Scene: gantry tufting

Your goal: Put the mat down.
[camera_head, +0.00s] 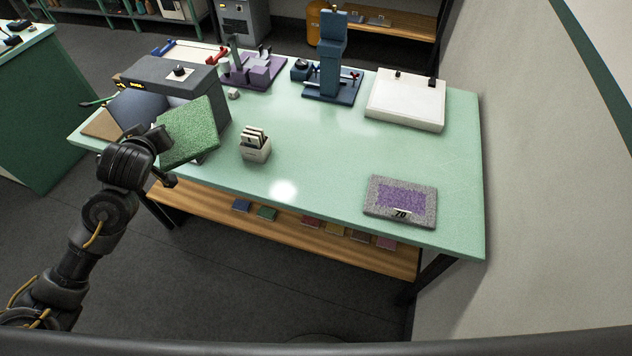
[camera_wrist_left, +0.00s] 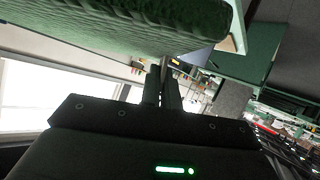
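A green tufted mat (camera_head: 189,134) is held tilted above the left part of the light green table (camera_head: 320,160), in front of a grey machine. My left gripper (camera_head: 162,141) is at the mat's left edge. In the left wrist view the mat (camera_wrist_left: 130,22) fills the top, and the gripper's fingers (camera_wrist_left: 163,88) are close together at its edge. The fingertips are partly hidden by the mat. My right gripper is not in view.
A grey and purple mat (camera_head: 402,198) lies at the table's front right. A small holder with cards (camera_head: 255,147) stands near the front middle. A blue press (camera_head: 330,65), a purple fixture (camera_head: 250,68) and a white box (camera_head: 407,100) stand behind. The table's middle is clear.

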